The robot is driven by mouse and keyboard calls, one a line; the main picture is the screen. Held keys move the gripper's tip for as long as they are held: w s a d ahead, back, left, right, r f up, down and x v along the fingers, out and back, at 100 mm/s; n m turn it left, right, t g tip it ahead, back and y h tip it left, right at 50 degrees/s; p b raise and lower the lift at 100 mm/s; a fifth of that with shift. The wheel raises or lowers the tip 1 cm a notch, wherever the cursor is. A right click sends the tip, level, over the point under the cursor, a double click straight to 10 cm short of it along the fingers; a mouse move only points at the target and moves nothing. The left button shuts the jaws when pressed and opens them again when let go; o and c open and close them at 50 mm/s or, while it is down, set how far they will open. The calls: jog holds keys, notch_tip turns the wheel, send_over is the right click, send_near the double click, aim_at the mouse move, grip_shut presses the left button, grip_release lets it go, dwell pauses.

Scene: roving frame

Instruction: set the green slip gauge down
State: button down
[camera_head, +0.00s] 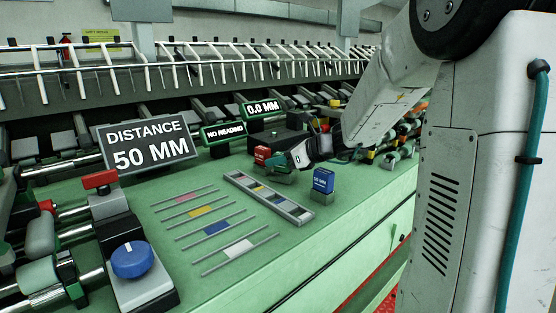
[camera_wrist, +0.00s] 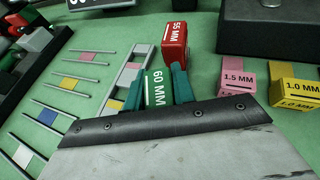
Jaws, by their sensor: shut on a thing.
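The green slip gauge (camera_wrist: 158,90), marked 60 MM, stands between the two teal fingers of my gripper (camera_wrist: 156,84) in the wrist view. My gripper is shut on it. The gauge's lower end is hidden, so I cannot tell whether it touches anything beneath. In the head view my gripper (camera_head: 278,163) is low over the far part of the green bench, between a red gauge (camera_head: 262,154) and a blue gauge (camera_head: 323,180). The red gauge, marked 55 MM, also stands just beyond my fingers in the wrist view (camera_wrist: 174,42).
A long grey tray (camera_head: 295,211) with coloured pieces lies nearby, beside paired rods with coloured pieces (camera_head: 200,211). Pink (camera_wrist: 238,78) and yellow (camera_wrist: 290,86) blocks stand to the right in the wrist view. Signs read DISTANCE 50 MM (camera_head: 147,142), NO READING (camera_head: 224,133) and 0.0 MM (camera_head: 262,108).

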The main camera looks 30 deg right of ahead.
jog(key=shift+f, duration=0.15)
jog(key=c, duration=1.2)
grip_release()
jog(key=shift+o, duration=0.2)
